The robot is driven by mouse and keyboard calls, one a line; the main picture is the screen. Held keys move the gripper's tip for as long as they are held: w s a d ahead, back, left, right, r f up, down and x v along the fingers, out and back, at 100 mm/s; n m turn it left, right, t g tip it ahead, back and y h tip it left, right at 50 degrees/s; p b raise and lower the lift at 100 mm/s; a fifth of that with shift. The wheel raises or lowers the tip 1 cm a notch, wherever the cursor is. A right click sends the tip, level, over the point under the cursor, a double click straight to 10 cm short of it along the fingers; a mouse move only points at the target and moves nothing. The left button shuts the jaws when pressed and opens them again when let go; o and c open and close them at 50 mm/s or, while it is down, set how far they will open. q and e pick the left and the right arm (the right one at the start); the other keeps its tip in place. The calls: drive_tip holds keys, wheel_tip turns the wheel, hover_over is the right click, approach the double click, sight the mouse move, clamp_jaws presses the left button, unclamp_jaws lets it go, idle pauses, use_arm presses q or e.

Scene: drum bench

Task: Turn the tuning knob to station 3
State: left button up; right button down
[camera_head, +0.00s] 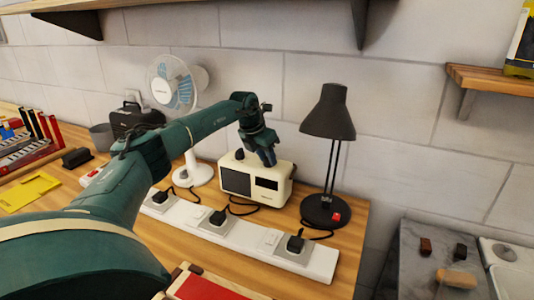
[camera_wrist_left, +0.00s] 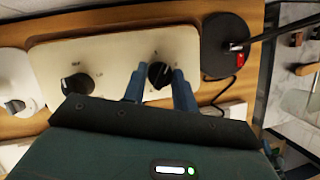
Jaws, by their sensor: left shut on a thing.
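The cream radio (camera_head: 235,182) stands on the wooden bench, with a dark speaker grille and a small dark display on its front. In the left wrist view its pale top (camera_wrist_left: 115,50) carries two black knobs. My left gripper (camera_head: 268,160) reaches down onto the radio's top. In the wrist view its fingers (camera_wrist_left: 160,82) are shut on the right-hand knob, the tuning knob (camera_wrist_left: 159,72), one finger on each side. The other knob (camera_wrist_left: 80,83) is to the left, untouched. My right gripper is not in view.
A black desk lamp (camera_head: 328,115) stands right of the radio, a white fan (camera_head: 172,85) at its left. A long white power strip (camera_head: 185,215) with black plugs and cords lies in front. A yellow sheet (camera_head: 30,192) lies far left. A shelf overhangs above.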

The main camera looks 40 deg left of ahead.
use_arm(q)
drive_tip(key=m+h, duration=0.1)
drive_tip(key=m, duration=0.2)
drive_tip(key=shift+w+m+g, duration=0.1)
drive_tip(key=shift+m+g, duration=0.2)
drive_tip(key=shift+a+m+g+h+b, duration=0.1)
drive_tip(key=shift+m+g+h+b, duration=0.35)
drive_tip(key=shift+m, duration=1.05)
drive_tip(key=o, duration=1)
drive_tip(key=v, duration=1.3)
drive_tip(key=shift+a, duration=0.25)
drive_tip(key=shift+c, duration=0.2)
